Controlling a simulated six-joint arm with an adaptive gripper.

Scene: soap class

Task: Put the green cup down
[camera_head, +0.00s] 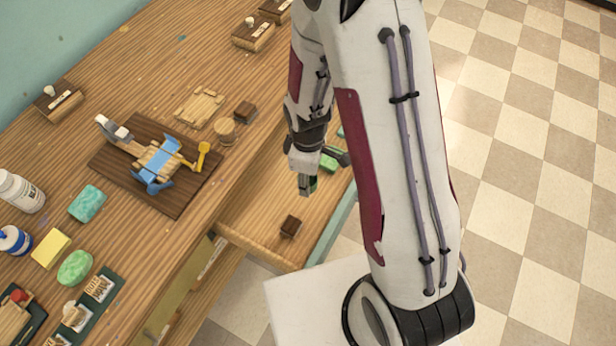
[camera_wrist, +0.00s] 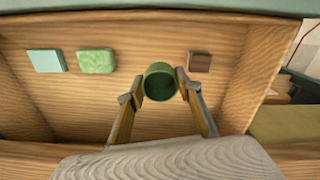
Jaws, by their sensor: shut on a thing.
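The green cup (camera_wrist: 160,84) is between the two fingertips of my gripper (camera_wrist: 157,90) in the wrist view, its open mouth facing the camera. My gripper is shut on it. In the head view my gripper (camera_head: 306,186) hangs over the open wooden drawer (camera_head: 250,215), and only a small dark green part of the cup (camera_head: 313,184) shows beside the fingers. I cannot tell whether the cup's base touches the drawer floor.
In the drawer, a pale teal block (camera_wrist: 46,61) and a green block (camera_wrist: 96,61) lie left of the cup, and a brown block (camera_wrist: 200,62) lies right. Bare drawer floor separates them. The worktop holds a dark board (camera_head: 185,200) with a blue-and-yellow tool, soaps and bottles.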

